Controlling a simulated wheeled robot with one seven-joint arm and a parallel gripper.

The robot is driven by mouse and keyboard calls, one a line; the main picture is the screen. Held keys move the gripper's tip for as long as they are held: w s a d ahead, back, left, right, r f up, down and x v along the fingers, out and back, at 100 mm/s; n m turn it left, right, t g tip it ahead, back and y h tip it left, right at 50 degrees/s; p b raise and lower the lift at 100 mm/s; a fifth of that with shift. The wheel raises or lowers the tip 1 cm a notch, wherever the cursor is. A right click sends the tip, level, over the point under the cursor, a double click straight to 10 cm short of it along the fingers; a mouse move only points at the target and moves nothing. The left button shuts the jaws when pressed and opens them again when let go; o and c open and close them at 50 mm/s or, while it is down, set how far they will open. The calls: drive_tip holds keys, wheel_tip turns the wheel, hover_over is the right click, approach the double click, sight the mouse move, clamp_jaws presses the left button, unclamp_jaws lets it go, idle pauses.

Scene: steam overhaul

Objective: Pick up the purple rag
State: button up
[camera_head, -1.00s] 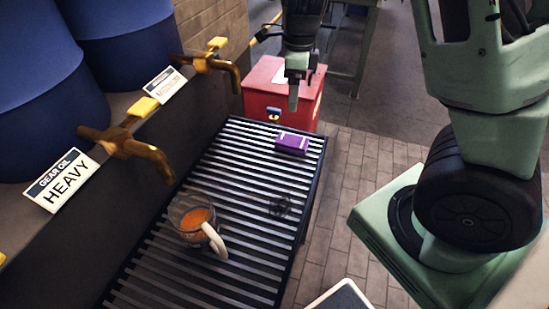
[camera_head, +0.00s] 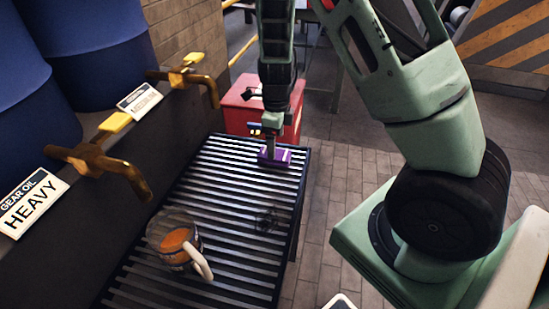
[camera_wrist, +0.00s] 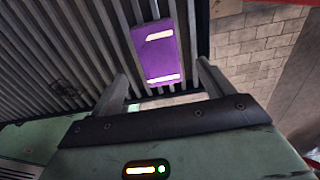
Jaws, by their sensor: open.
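The purple rag (camera_head: 281,157) is a small folded block with pale bands, lying on the slatted grate at its far end. My gripper (camera_head: 270,153) is right above it, pointing down. In the wrist view the rag (camera_wrist: 157,55) lies between and just beyond the two fingertips (camera_wrist: 160,78). The fingers are spread apart, and a gap shows between them and the rag's near end. In the head view the gripper hides part of the rag.
A glass jug (camera_head: 178,243) with orange liquid stands on the grate (camera_head: 215,205). A red box (camera_head: 262,108) stands behind the grate. Brass taps (camera_head: 100,168) and blue barrels (camera_head: 90,60) line the left.

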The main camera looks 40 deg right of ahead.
wheel_tip(320, 180, down, 5)
drive_tip(key=shift+w+a+f+b, duration=0.1)
drive_tip(key=shift+b, duration=0.2)
drive_tip(key=c, duration=1.1)
wheel_tip(320, 180, up, 10)
drive_tip(key=shift+r+p, duration=0.1)
drive_tip(key=shift+p, duration=0.8)
drive_tip(key=shift+o, duration=0.7)
